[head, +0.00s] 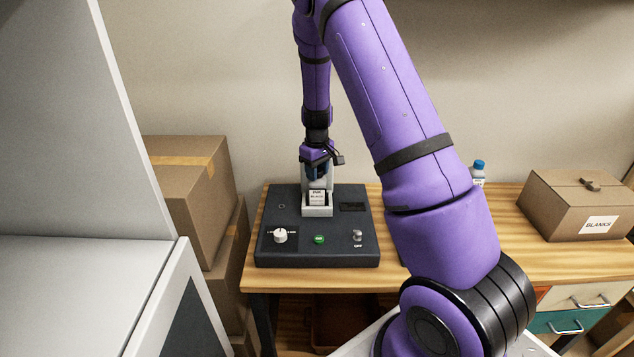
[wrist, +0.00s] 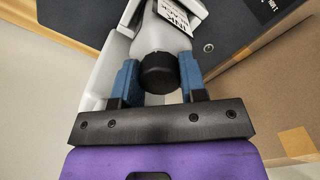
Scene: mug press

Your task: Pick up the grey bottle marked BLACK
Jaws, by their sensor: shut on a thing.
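The grey bottle (wrist: 186,45) has a black cap (wrist: 159,72) and a white label, partly legible as INK and BLACK in the wrist view. In the head view its label (head: 317,197) shows at the front of a light grey holder (head: 318,211) on the dark machine. My gripper (wrist: 159,82) has its blue fingers on both sides of the bottle's neck, by the cap, and is shut on it. In the head view my gripper (head: 318,170) is over the holder. The bottle still appears within the holder; whether its base is lifted cannot be told.
The dark machine (head: 268,220) has a white knob (head: 280,235), a green button (head: 319,239) and a switch (head: 357,237) on a wooden table (head: 510,240). A blue-capped bottle (head: 478,172) stands behind my arm. A BLANKS box (head: 580,205) is at right; cartons (head: 180,195) stand left.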

